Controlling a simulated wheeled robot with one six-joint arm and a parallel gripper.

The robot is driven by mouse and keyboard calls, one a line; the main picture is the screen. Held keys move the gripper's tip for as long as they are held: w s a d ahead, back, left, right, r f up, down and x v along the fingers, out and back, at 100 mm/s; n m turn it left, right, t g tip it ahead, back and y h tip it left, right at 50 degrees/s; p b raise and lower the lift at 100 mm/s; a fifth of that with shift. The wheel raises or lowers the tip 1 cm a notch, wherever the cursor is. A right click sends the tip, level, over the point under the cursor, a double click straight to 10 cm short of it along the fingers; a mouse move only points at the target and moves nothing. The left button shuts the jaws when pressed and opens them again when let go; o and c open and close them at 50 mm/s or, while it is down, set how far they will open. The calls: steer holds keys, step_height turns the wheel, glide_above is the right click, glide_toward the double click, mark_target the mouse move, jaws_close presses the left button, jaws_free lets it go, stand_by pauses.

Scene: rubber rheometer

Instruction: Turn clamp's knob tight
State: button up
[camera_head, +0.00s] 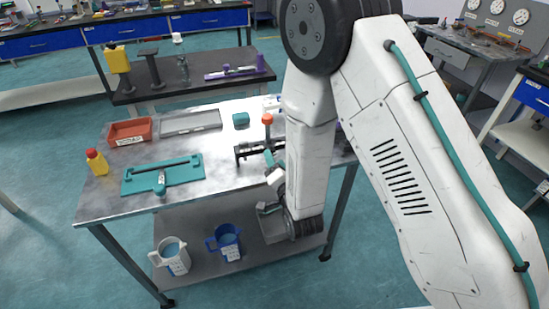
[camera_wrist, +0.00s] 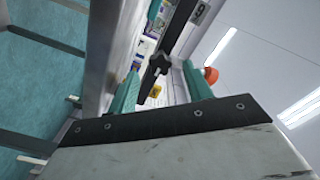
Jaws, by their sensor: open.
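The clamp (camera_head: 245,151) is a dark frame at the front right part of the metal bench, partly hidden by my arm. Its dark bar (camera_wrist: 180,22) runs to a black star-shaped knob (camera_wrist: 156,66) in the wrist view. My gripper (camera_wrist: 160,76) is open, with one teal finger on each side of the knob in that view. I cannot tell whether the fingers touch it. In the head view my gripper (camera_head: 273,168) is low at the bench's front edge beside the clamp. The knob is not clear there.
An orange-topped post (camera_head: 267,119) stands at the clamp and shows close to the right finger (camera_wrist: 210,75). A teal fixture (camera_head: 135,178), red bin (camera_head: 131,131), yellow bottle (camera_head: 96,161) and grey tray (camera_head: 190,122) lie left. Two jugs (camera_head: 175,262) (camera_head: 229,247) stand on the lower shelf.

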steer(key=v, duration=0.5)
steer(key=shift+s+d, duration=0.1)
steer(key=shift+s, duration=0.15)
steer(key=s+d+f+n+g+h, duration=0.3)
steer(key=s+f+n+g, duration=0.25)
steer(key=f+g, duration=0.5)
steer(key=s+d+r+g, duration=0.1)
steer(key=s+d+r, duration=0.5)
steer(key=r, duration=0.5)
steer(key=s+d+r+n+g+h, duration=0.1)
steer(key=s+d+r+g, duration=0.1)
steer(key=s+d+r, duration=0.5)
steer(key=s+d+r+g+h, duration=0.1)
steer(key=s+d+r, duration=0.6)
steer(key=r, duration=1)
steer(key=shift+s+r+n+g, duration=0.2)
steer(key=shift+s+n+g, duration=0.15)
steer(key=shift+s+g, duration=0.35)
